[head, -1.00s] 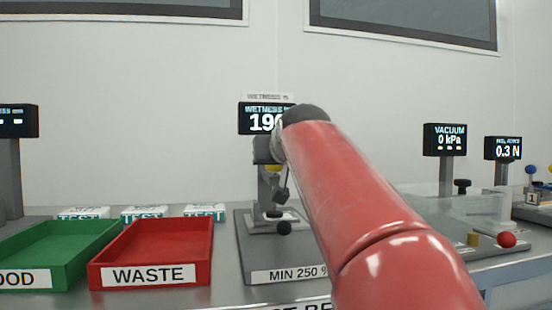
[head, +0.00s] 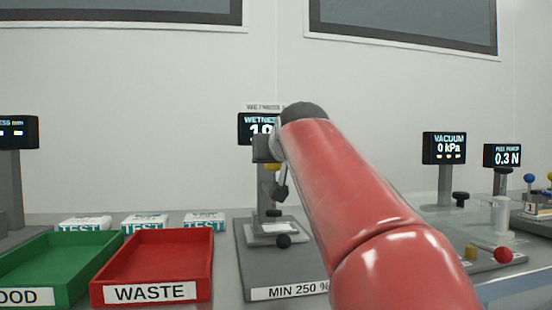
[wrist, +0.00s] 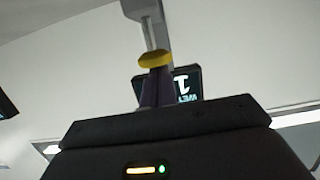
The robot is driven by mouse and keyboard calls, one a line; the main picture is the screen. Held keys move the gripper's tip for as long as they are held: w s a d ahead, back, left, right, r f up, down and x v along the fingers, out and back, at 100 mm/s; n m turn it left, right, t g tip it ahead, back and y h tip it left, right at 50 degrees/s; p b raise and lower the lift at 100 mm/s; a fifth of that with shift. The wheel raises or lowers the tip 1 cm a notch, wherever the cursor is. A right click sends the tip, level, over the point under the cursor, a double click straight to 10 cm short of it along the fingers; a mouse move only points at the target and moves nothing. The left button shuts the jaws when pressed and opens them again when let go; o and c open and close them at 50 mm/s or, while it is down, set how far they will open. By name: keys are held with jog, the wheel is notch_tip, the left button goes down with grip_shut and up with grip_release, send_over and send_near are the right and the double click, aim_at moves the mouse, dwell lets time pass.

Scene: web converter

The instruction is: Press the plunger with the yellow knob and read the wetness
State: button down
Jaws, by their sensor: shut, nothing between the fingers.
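The wetness tester (head: 252,262) stands at centre, labelled MIN 250 %. Its yellow knob (head: 271,167) is partly hidden at the tester's column in the head view. In the wrist view the yellow knob (wrist: 153,58) sits on a grey rod, right at the tips of my gripper (wrist: 154,80). My gripper's fingers are shut and empty; I cannot tell whether they touch the knob. The wetness display (head: 256,126) is partly covered by my arm; its number seems to start with 1, but the whole reading is hidden.
A red WASTE tray (head: 150,292) and a green tray (head: 60,285) stand to the left, with white TEST packs (head: 145,222) behind. To the right are a vacuum display (head: 444,147), a force display (head: 502,155) and a red ball knob (head: 503,254).

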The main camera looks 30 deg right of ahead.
jog(key=r+b+v, duration=0.1)
jog(key=v, duration=0.9)
jog(key=shift+b, duration=0.35)
jog(key=shift+s, duration=0.1)
